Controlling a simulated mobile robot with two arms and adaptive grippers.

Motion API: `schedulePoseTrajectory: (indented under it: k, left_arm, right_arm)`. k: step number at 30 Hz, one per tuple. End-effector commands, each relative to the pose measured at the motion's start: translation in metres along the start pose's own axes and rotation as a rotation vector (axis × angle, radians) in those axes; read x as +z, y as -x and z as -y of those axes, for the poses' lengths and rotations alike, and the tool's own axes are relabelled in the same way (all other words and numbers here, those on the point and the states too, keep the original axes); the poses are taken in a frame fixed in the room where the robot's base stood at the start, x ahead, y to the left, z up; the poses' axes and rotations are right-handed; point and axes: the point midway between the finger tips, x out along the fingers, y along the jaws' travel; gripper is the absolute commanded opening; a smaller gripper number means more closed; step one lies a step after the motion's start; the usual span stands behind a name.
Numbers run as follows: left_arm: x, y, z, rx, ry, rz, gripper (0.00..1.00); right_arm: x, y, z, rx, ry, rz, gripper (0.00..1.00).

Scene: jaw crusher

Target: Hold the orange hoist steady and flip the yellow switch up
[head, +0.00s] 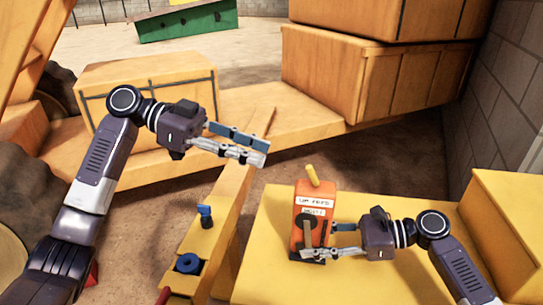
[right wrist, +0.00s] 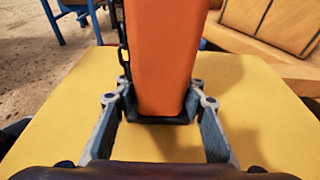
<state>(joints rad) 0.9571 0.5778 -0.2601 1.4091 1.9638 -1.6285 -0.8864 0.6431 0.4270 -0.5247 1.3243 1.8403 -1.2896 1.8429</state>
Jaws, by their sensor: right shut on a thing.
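The orange hoist box (head: 313,215) stands upright on a yellow surface in the head view, with a white label and dark parts on its front. A yellow stick (head: 312,176), perhaps the yellow switch, rises from its top and leans slightly left. My right gripper (head: 322,241) is shut on the hoist's lower part from the right. In the right wrist view, the orange body (right wrist: 168,55) stands between the two fingers. My left gripper (head: 266,151) is open and empty, in the air to the upper left of the hoist, apart from it.
The yellow platform (head: 265,265) is bare around the hoist. A yellow beam left of it carries a blue switch (head: 205,215) and a blue knob (head: 188,264). Large yellow boxes (head: 375,80) stand behind. A grey block wall (head: 510,100) closes off the right.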

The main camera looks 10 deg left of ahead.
Motion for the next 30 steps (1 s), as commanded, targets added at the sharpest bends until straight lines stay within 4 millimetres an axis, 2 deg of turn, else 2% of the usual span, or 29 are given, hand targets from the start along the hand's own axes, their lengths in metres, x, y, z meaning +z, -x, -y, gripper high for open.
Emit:
schedulePoseTrajectory:
  k: [12, 13, 18, 26, 30]
  left_arm:
    - [0.000, 0.003, 0.000, 0.000, 0.000, 0.000, 0.28]
    - [0.000, 0.003, 0.000, 0.000, 0.000, 0.000, 0.28]
    - [0.000, 0.003, 0.000, 0.000, 0.000, 0.000, 0.28]
    - [0.000, 0.003, 0.000, 0.000, 0.001, 0.000, 0.28]
    - [0.000, 0.003, 0.000, 0.000, 0.001, 0.000, 0.28]
  right_arm:
    - [0.000, -0.001, -0.001, 0.003, 0.000, -0.001, 0.24]
    - [0.000, -0.001, -0.001, 0.003, 0.000, -0.001, 0.41]
    - [0.000, 0.000, -0.001, 0.002, 0.000, 0.000, 0.58]
    - [0.000, 0.000, 0.000, 0.001, 0.000, 0.000, 0.58]
    - [-0.001, 0.011, 0.001, -0.002, 0.000, -0.002, 0.58]
